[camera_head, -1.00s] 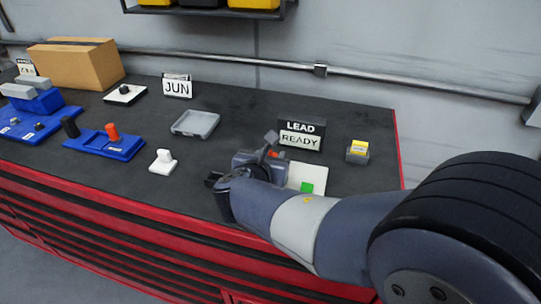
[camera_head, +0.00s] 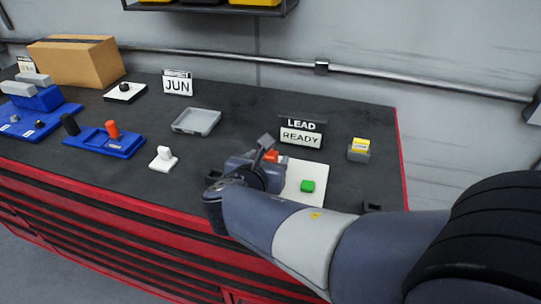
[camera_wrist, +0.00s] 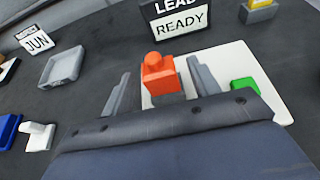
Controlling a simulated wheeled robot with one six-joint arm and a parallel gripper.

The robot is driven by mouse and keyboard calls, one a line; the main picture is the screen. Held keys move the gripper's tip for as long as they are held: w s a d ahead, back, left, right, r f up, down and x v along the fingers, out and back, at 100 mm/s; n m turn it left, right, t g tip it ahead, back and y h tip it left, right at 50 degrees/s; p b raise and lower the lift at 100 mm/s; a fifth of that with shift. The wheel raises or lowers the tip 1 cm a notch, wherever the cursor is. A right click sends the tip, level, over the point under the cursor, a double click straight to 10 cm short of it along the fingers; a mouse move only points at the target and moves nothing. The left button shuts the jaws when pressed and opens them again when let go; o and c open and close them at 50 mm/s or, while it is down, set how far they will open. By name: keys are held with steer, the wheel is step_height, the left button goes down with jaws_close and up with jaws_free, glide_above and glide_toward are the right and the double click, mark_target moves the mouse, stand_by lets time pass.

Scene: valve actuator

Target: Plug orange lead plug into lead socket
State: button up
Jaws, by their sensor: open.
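The orange plug (camera_wrist: 158,80) stands upright between my gripper's fingers in the wrist view, with a grey part below it. In the wrist view, my gripper (camera_wrist: 158,72) is open, with a gap to the plug on each side. The white plate (camera_wrist: 268,97) lies under this spot and carries a green block (camera_wrist: 244,86) to the right. I cannot make out the opening of a lead socket. A "LEAD READY" sign (camera_head: 302,133) stands behind the plate.
A grey and yellow block (camera_head: 359,151) stands right of the sign. A small dark block (camera_head: 373,207) sits near the front right edge. A grey tray (camera_head: 196,122), a white switch-like piece (camera_head: 163,159) and a blue base (camera_head: 103,144) with handles stand to the left.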

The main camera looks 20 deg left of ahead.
mark_target(268, 155)
steer(key=v, duration=0.7)
steer(key=x, duration=1.1)
steer(key=shift+d, duration=0.1)
steer(key=shift+r+p, duration=0.35)
steer(key=shift+p, duration=0.15)
steer(key=shift+s+r, duration=0.15)
steer(key=shift+r, duration=0.1)
steer(key=shift+f, duration=0.15)
